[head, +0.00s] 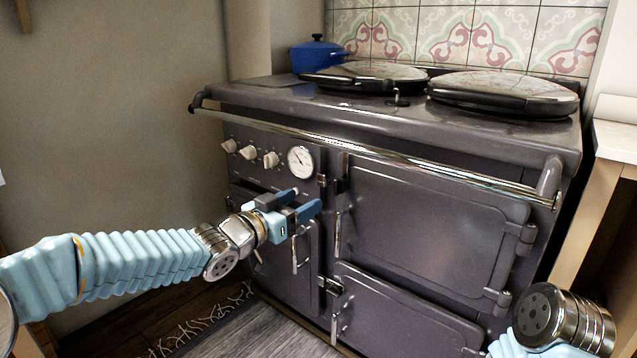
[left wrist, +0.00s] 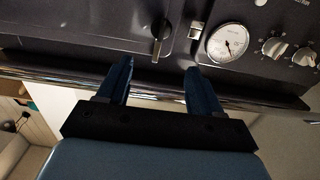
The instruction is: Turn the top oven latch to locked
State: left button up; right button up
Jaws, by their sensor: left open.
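The top oven latch (head: 338,236) is a slim silver handle at the left edge of the upper right oven door (head: 425,215). It hangs about straight down. My left gripper (head: 306,202) is open and empty in front of the oven, just left of and slightly above the latch in the head view. In the left wrist view, which looks upside down, the latch (left wrist: 160,38) shows beyond and between the two blue fingertips (left wrist: 158,72), apart from them. My right gripper is out of view; only part of my right arm shows at the lower right.
A chrome rail (head: 400,155) runs across the oven front above the doors. A round gauge (head: 301,162) and knobs (head: 248,153) sit on the left panel. Another handle (head: 295,252) is on the left door, and one (head: 336,326) on the lower door.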

aim_at(335, 182)
pick_arm(q)
jog(key=x, duration=1.3)
jog(key=shift+w+d+r, duration=0.15)
jog(key=shift+w+d, duration=0.1)
jog(key=shift+w, duration=0.05)
jog(key=shift+c, duration=0.3)
grip_shut()
